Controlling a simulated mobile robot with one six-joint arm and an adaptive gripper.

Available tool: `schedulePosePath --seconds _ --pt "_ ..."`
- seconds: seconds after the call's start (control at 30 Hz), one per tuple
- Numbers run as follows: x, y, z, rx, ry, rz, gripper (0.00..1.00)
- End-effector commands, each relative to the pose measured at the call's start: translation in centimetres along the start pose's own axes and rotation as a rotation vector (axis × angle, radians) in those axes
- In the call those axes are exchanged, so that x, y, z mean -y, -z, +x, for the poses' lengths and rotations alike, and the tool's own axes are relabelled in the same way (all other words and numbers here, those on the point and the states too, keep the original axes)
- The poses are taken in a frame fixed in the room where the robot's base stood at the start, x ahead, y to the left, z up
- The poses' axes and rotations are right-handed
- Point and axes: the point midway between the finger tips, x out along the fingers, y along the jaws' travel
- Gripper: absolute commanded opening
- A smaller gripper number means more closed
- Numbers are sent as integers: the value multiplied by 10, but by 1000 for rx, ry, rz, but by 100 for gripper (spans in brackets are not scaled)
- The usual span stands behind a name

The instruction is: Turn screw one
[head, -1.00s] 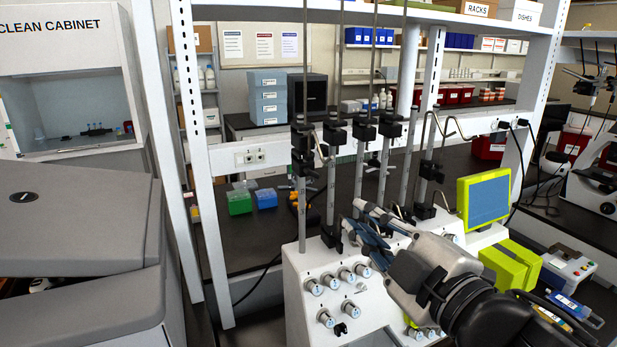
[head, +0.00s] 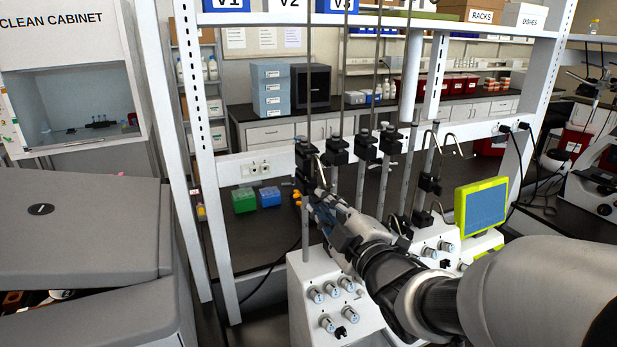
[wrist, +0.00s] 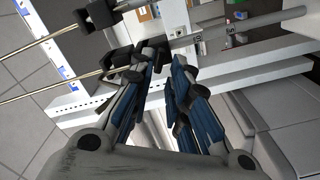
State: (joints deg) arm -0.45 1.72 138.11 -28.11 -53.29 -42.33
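Several upright metal rods with black clamps stand on the white cell processor (head: 330,275). The clamp (head: 307,165) on the leftmost rod is closest to my gripper (head: 314,197) in the head view. My gripper reaches in from the right with its fingertips beside that rod, just below the clamp. In the wrist view, the blue-padded fingers (wrist: 163,62) come close together at the tips, near a black clamp (wrist: 122,80) and a grey rod. I cannot tell whether the tips touch or hold a screw. No label marks screw one; the fingers hide part of the clamp.
Other rods with clamps (head: 366,148) and bent metal hooks stand close to the right of my gripper. A green-framed screen (head: 482,205) is further right. A shelf frame (head: 200,150) rises behind. Green and blue boxes (head: 256,198) lie on the dark bench.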

Motion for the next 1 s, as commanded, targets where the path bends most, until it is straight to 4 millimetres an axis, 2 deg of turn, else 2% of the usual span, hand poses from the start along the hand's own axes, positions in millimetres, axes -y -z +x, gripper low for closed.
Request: schedulePosePath --seconds 0.1,0.3,0.57,0.83,1.0 --pt "0 0 18 -1 1 1 17" --pt "0 1 32 -1 0 0 17" --pt "0 0 33 0 0 1 17" --pt "0 0 32 0 0 1 0" --pt "0 0 32 0 -1 1 0"
